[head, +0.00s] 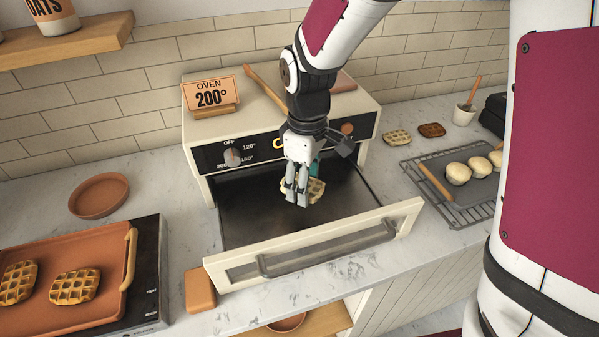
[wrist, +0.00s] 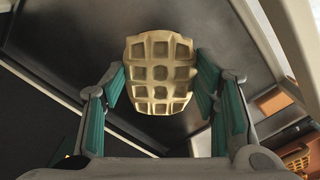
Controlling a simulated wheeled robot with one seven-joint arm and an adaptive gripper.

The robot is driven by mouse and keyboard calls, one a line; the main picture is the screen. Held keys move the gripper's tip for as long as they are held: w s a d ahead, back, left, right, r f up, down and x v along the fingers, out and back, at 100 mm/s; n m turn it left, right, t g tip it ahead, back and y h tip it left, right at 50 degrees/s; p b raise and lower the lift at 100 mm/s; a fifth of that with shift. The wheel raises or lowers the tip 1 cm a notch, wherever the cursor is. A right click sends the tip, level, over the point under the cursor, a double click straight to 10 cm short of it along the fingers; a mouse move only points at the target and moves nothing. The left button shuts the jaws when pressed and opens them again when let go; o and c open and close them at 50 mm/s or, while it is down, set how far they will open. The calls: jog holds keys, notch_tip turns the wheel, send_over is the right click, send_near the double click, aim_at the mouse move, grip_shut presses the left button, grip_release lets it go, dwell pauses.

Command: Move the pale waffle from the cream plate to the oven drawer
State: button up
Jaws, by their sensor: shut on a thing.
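The pale waffle (head: 316,190) is between the fingers of my gripper (head: 297,196), which is shut on it. In the wrist view the waffle (wrist: 160,72) shows its gridded face, with a teal finger pad at each side. The oven drawer (head: 250,222) is pulled out, with a dark floor and a cream front. My gripper and the waffle are over the drawer's floor, inside its walls as seen from the head. I cannot tell whether the waffle touches the floor. I cannot make out a cream plate in either view.
The oven (head: 205,165) stands behind the drawer, with an "OVEN 200°" sign (head: 210,96) on top. A terracotta tray (head: 65,312) with browned waffles is at left, near an empty terracotta plate (head: 98,196). A wire rack (head: 470,212) with buns and two waffles are at right.

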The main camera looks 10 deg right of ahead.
aim_at(305, 212)
jog(key=shift+f, duration=3.45)
jog(key=shift+f, duration=0.2)
jog(key=o, duration=1.1)
jog(key=shift+o, duration=0.2)
jog(key=shift+r, duration=0.1)
